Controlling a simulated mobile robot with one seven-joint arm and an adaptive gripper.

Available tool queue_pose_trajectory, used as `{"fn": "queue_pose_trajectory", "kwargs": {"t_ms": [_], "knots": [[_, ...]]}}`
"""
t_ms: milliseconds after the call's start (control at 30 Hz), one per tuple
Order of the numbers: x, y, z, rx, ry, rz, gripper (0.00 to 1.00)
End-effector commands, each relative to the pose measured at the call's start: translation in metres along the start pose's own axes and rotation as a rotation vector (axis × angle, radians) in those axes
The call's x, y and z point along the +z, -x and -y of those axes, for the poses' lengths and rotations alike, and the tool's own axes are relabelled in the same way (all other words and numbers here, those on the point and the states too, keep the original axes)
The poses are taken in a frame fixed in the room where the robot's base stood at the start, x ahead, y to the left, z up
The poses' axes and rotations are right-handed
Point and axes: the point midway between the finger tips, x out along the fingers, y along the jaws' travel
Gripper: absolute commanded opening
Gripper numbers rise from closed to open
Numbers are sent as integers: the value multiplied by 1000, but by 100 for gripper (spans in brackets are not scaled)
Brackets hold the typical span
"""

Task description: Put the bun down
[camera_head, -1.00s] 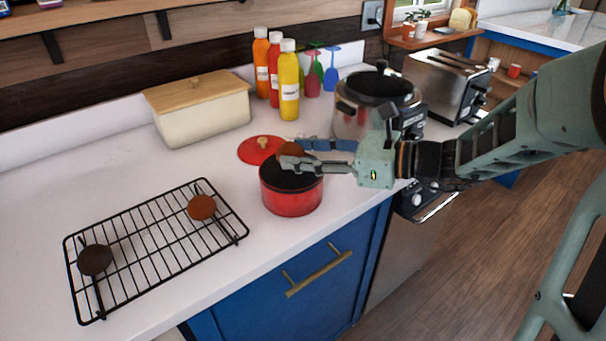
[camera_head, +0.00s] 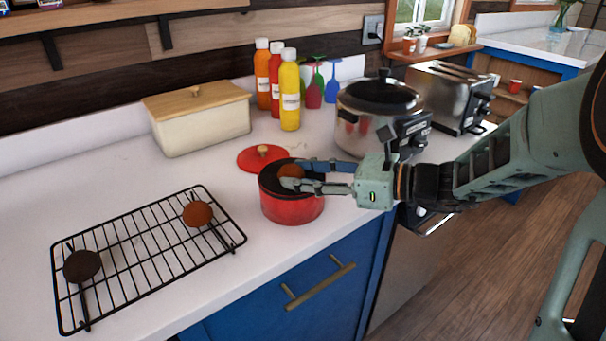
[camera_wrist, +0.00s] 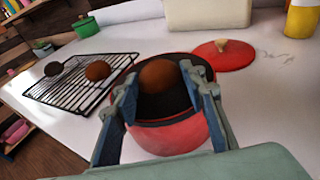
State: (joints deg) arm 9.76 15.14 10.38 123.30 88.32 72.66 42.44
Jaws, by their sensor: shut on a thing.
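My gripper (camera_head: 308,176) is shut on a brown bun (camera_head: 290,171), one finger on each side of it. It holds the bun over the mouth of an open red pot (camera_head: 291,208) with a dark inside. In the wrist view the bun (camera_wrist: 158,75) sits between the fingertips above the pot (camera_wrist: 170,138). I cannot tell whether the bun touches the pot. Another brown bun (camera_head: 198,214) and a darker bun (camera_head: 82,266) lie on the black wire rack (camera_head: 150,262) at the left.
The red pot lid (camera_head: 258,158) lies on the counter behind the pot. A cream bread box (camera_head: 200,122), sauce bottles (camera_head: 290,92), a pressure cooker (camera_head: 375,112) and a toaster (camera_head: 450,95) stand further back. White counter is free between the rack and the bread box.

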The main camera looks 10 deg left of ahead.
Motion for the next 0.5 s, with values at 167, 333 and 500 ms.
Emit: {"fn": "queue_pose_trajectory", "kwargs": {"t_ms": [167, 333, 500], "knots": [[-9, -1, 0, 0, -2, -5, 19], [-12, -2, -1, 0, -4, -10, 42], [-14, -2, -1, 1, -7, -12, 46]]}}
